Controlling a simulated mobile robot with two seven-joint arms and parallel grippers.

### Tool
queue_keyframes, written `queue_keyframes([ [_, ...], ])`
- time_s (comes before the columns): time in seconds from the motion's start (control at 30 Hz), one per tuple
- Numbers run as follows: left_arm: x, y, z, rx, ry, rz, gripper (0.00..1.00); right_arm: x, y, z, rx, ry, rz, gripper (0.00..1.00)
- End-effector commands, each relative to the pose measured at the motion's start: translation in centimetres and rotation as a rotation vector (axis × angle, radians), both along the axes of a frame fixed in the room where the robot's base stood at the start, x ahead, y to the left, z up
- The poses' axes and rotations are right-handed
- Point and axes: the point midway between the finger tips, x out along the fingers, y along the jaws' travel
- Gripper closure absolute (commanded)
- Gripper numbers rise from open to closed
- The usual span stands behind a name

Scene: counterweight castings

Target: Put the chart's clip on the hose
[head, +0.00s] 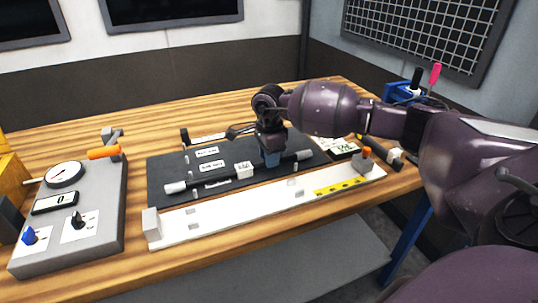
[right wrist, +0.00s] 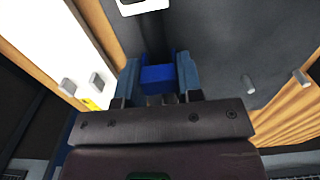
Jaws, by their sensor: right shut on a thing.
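A black hose (head: 215,183) with white ends lies across the front of a dark mat (head: 165,168). A small white block with dark marks (head: 243,170) sits at the hose's middle; I cannot tell if it is fixed there. My right gripper (head: 271,156) is low over the mat, at the hose, right of the white block. In the right wrist view, my right gripper (right wrist: 158,75) is shut on a blue block, seemingly a clip (right wrist: 157,79). Whether it touches the hose is hidden. A white printed card (head: 342,148), possibly the chart, lies behind the mat's right end. My left gripper is out of view.
A long white fixture (head: 240,212) with end blocks and a yellow strip lies along the table's front. A grey gauge panel (head: 95,225) with knobs and an orange handle (head: 103,152) stands left. A blue holder (head: 400,92) with tools stands back right.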

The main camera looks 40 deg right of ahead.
Motion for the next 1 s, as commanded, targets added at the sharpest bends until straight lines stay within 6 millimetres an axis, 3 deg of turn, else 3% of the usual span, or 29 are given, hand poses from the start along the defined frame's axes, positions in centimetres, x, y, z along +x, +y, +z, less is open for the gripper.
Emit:
queue_keyframes([
  [0.7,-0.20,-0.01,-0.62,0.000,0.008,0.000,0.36,-0.01,-0.01,-0.92,-0.001,0.001,0.000,0.80],
  [0.73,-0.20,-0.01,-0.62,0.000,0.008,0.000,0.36,-0.01,-0.01,-0.92,-0.001,0.001,0.000,0.65],
  [0.9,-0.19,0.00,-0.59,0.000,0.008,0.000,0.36,-0.01,-0.01,-0.87,0.000,0.000,0.000,0.39],
  [1.0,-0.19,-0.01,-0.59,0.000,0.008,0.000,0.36,0.00,0.00,-0.87,0.000,0.000,0.000,0.37],
])
